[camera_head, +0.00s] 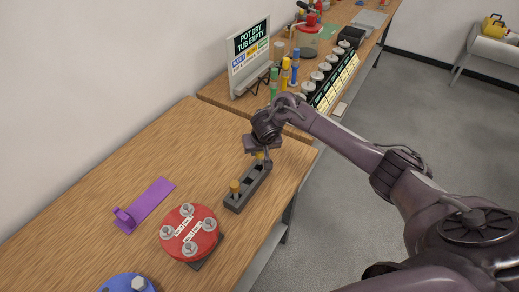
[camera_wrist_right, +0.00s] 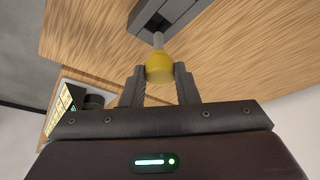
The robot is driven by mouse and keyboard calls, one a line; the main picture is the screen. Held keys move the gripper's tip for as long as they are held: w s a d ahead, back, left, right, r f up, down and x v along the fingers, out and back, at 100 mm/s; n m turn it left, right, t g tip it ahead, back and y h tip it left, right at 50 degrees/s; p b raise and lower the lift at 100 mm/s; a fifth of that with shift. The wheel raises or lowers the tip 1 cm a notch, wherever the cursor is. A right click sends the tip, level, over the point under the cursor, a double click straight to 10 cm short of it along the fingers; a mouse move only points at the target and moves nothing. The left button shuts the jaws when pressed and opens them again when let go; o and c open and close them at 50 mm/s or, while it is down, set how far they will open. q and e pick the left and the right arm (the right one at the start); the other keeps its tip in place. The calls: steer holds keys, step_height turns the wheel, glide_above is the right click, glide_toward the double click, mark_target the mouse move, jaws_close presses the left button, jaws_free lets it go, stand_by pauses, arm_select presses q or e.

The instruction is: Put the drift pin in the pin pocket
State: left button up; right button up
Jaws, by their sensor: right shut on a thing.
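A pin with a yellow knob and a pale shank, which looks like the drift pin, is between the fingers of my right gripper (camera_head: 259,152). In the right wrist view the yellow knob (camera_wrist_right: 159,68) sits between the fingertips (camera_wrist_right: 160,85). Its shank points at the dark grey block (camera_wrist_right: 165,12); I cannot tell how deep it is in. In the head view this long grey block (camera_head: 236,203) with pockets lies on the wooden table. My left gripper is not in view.
A red round flange (camera_head: 188,229) with several bolts lies near the block. A purple strip (camera_head: 148,203) with a raised end lies left. A blue disc (camera_head: 127,284) is at the bottom edge. A sign (camera_head: 250,58) and colored bottles (camera_head: 285,75) stand on the far table.

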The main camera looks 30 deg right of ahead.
mark_target(260, 157)
steer(key=shift+r, duration=0.1)
steer(key=shift+p, duration=0.5)
stand_by(0.6)
steer(key=shift+p, duration=0.45)
stand_by(0.4)
steer(key=shift+p, duration=0.4)
steer(key=shift+f, duration=0.2)
steer(key=shift+f+b, duration=1.35)
steer(key=shift+f, duration=0.9)
steer(key=o, duration=1.1)
